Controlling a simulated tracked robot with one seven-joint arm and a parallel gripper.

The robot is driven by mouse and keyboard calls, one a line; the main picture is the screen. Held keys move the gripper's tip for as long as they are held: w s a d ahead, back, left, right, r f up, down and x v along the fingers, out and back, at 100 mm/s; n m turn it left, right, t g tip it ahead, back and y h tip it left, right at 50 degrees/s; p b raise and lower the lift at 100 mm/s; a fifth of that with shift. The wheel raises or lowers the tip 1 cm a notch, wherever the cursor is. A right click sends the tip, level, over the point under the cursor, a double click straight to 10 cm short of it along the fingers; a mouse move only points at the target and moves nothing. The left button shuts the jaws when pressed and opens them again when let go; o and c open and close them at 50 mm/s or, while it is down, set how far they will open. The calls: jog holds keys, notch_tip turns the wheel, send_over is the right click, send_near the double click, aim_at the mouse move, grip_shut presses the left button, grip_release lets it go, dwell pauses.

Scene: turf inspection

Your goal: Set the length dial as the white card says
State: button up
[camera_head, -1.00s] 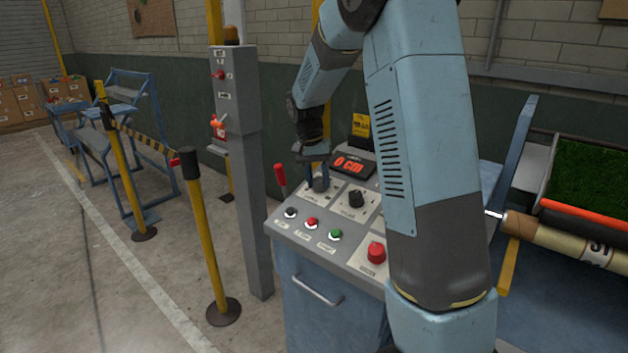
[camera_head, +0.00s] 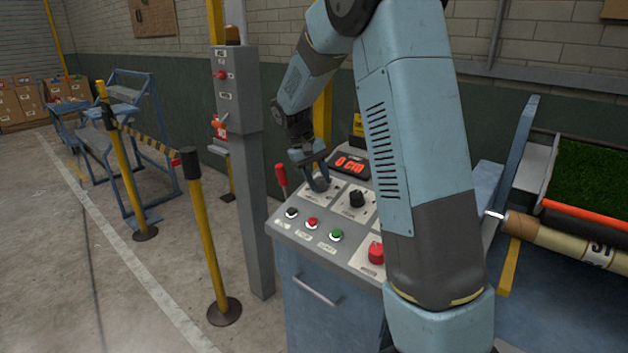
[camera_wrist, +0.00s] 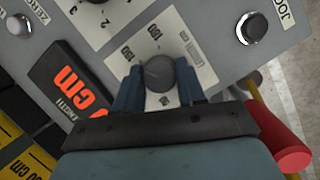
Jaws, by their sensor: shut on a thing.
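The length dial (camera_wrist: 159,73) is a dark round knob on a white scale plate (camera_wrist: 122,58) with printed numbers, which are hard to read. In the wrist view my gripper (camera_wrist: 160,86) has one blue finger on each side of the knob and is shut on it. In the head view my gripper (camera_head: 318,184) is tilted over the console's back left, and its fingers mostly hide the dial. The display (camera_head: 350,165) behind it reads 0 cm in red. I cannot make out a white card in either view.
A second black knob (camera_head: 357,198) stands right of the gripper. Black, red and green buttons (camera_head: 336,234) and a red mushroom button (camera_head: 376,252) line the front. A red-handled lever (camera_head: 281,176) stands close on the left. A grey post (camera_head: 240,170) rises beyond it.

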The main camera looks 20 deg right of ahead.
dwell(0.3)
jog(key=o, duration=1.1)
jog(key=shift+c, duration=0.2)
jog(key=v, duration=1.3)
jog(key=shift+w+a+r, duration=0.15)
jog(key=shift+a+r, duration=0.05)
jog(key=shift+r, duration=0.1)
